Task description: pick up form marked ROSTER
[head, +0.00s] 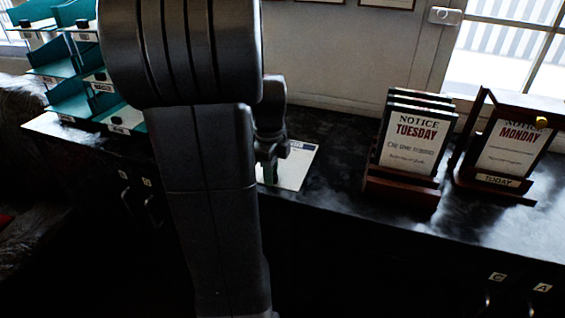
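A white sheet (298,165) with a small blue mark near its top edge lies on the dark counter, left of the notice stands. Its print is too small to read, so I cannot tell whether it is the ROSTER form. My gripper (269,172) points down over the sheet's left part, and my arm hides the area to the left. A small green patch shows at the fingertips. Whether the fingers touch the sheet or hold anything cannot be made out.
A wooden stand holds several TUESDAY notice cards (408,140). Right of it, a wooden frame shows a MONDAY notice (509,148) above a TODAY label. Teal trays (68,62) with labels stand at the far left. Cupboard doors lie below the dark counter (335,180).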

